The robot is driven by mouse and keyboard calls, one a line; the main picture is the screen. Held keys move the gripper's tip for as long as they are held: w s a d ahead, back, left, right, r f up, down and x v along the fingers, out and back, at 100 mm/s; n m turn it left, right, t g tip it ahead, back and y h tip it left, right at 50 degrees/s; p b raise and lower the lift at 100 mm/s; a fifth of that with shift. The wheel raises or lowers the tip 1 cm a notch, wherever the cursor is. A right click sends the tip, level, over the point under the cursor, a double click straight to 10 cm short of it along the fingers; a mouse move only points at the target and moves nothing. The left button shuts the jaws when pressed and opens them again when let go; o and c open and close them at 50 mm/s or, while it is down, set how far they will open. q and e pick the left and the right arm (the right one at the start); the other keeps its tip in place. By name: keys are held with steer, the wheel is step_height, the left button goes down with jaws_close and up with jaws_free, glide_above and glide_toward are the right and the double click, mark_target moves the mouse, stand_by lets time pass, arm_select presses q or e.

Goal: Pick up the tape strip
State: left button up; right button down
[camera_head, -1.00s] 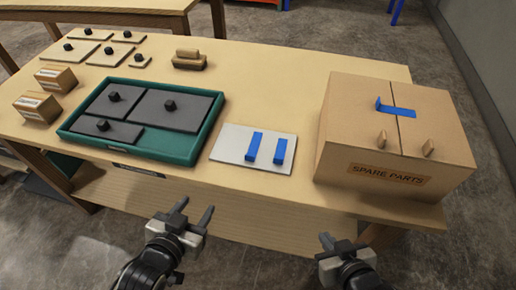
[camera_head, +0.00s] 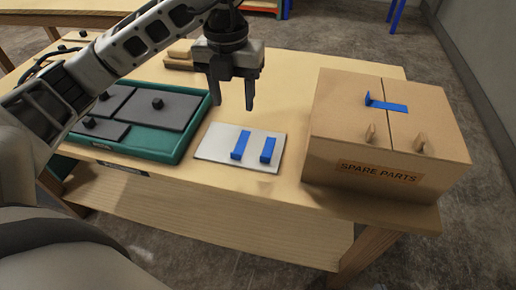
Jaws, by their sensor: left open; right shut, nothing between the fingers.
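Two blue tape strips lie side by side on a white plate (camera_head: 211,142) on the table: the left strip (camera_head: 240,146) and the right strip (camera_head: 268,150). A third blue strip (camera_head: 387,105) lies across the lid seam of the cardboard box at the right, its left end standing up. My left gripper (camera_head: 236,106) points down with its fingers apart and empty. In the picture it is just behind the white plate, above the left strip; its exact height is unclear. My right gripper is out of view.
The cardboard box (camera_head: 375,173) marked SPARE PARTS has two tabs on top. A green tray (camera_head: 168,150) with dark knobbed panels is to the left, partly hidden by my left arm.

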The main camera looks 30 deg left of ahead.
arm_select(q)
glide_above(235, 153)
steer(key=f, duration=1)
steer(key=shift+w+d+f, duration=0.1)
steer(key=shift+d+f, duration=0.1)
steer(key=shift+d, duration=0.05)
steer(key=shift+a+f+p, duration=0.15)
steer(key=shift+f+p, duration=0.15)
steer(key=shift+f, duration=1.05)
steer(key=shift+a+f+p, duration=0.1)
steer(key=shift+f+p, duration=0.2)
steer(key=shift+f, duration=1)
jaws_close()
